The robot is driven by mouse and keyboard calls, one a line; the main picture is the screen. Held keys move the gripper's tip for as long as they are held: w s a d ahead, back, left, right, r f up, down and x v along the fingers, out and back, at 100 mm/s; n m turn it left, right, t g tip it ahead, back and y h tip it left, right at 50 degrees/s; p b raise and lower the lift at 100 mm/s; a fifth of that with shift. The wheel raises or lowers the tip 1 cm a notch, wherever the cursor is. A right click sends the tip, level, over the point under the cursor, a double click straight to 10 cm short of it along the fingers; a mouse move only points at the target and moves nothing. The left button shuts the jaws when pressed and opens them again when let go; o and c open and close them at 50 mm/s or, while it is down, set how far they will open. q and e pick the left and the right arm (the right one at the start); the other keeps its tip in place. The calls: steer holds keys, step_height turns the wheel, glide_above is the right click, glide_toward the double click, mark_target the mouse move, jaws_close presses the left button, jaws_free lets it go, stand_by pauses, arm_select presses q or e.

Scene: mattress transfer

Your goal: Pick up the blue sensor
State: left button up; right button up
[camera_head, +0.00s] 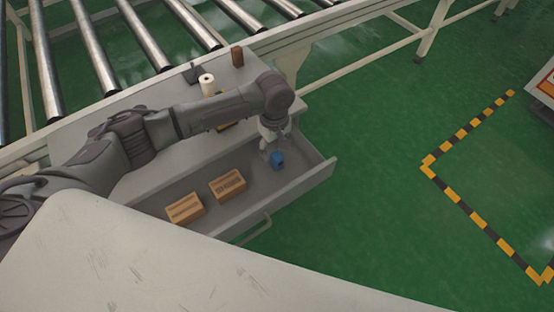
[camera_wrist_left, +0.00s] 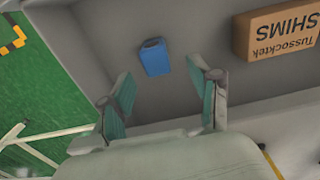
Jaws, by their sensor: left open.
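The blue sensor (camera_head: 277,159) sits in the open drawer (camera_head: 322,166), near the drawer's right end. In the left wrist view the blue sensor (camera_wrist_left: 155,57) lies on the grey drawer floor, beyond and between my fingertips. My left gripper (camera_head: 273,143) is above the drawer, pointing down close to the sensor. In the wrist view my left gripper (camera_wrist_left: 163,84) has its two fingers apart with nothing between them. I cannot tell its exact height above the sensor. My right gripper is not in view.
Two brown cardboard boxes, one at left (camera_head: 185,208) and one nearer the sensor (camera_head: 228,185), lie in the drawer. The box marked SHIMS (camera_wrist_left: 280,30) shows in the wrist view. A white roll (camera_head: 207,84) and a brown item (camera_head: 237,56) stand on the cabinet top. A roller conveyor (camera_head: 95,50) runs behind.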

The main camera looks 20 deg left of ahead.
mark_target(277, 155)
arm_select(q)
steer(key=f, duration=0.4)
steer(key=shift+d, duration=0.35)
steer(key=shift+w+f, duration=0.1)
steer(key=shift+f, duration=0.15)
steer(key=c, duration=1.1)
jaws_close()
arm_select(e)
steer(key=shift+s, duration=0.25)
